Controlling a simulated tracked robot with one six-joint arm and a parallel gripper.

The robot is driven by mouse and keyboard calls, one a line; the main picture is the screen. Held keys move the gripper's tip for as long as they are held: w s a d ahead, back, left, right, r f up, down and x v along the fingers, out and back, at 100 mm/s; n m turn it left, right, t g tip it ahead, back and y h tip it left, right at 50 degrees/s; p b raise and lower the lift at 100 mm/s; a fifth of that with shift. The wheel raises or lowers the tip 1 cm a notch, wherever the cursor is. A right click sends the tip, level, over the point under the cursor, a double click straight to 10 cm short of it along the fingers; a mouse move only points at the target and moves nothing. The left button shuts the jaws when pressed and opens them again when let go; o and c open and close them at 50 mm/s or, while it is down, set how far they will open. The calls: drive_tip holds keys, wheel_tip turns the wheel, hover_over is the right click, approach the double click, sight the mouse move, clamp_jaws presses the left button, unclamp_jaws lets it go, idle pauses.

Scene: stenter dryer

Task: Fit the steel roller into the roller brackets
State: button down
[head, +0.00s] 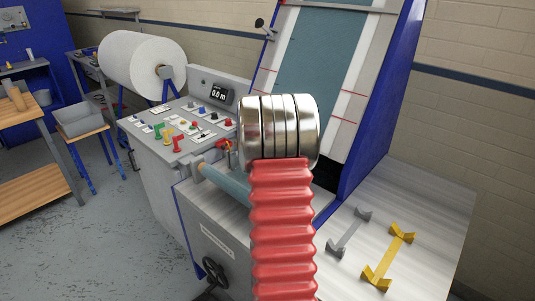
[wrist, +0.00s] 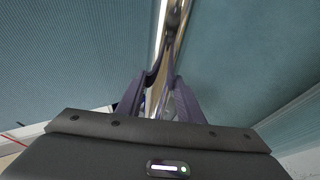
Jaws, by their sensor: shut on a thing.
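In the wrist view my gripper (wrist: 163,80) has its dark fingers closed on a narrow shiny metal piece (wrist: 172,38), which looks like the steel roller seen nearly end-on. Blue-green cloth fills the view beyond it. In the head view my red, steel-ringed arm hides the gripper and the roller. A grey double-ended holder (head: 349,232) and a yellow one (head: 389,256) lie empty on the metal deck at right. I cannot tell whether these are the roller brackets; no other brackets show clearly.
The sloping cloth panel (head: 322,50) rises behind my arm between blue side frames. A control console (head: 180,133) with buttons and small coloured parts stands to the left, beside a blue-grey roller (head: 226,183). A white fabric roll (head: 138,66) is farther back. The metal deck (head: 440,205) has bare room.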

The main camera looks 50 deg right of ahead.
drive_tip(key=shift+f, duration=1.6)
drive_tip(key=shift+f, duration=1.5)
idle(1.0)
drive_tip(key=c, duration=1.2)
unclamp_jaws()
drive_tip(key=shift+o, duration=0.2)
drive_tip(key=shift+s+f, duration=0.1)
drive_tip(key=v, duration=1.3)
drive_tip(key=shift+a+r, duration=0.25)
drive_tip(key=shift+r, duration=0.05)
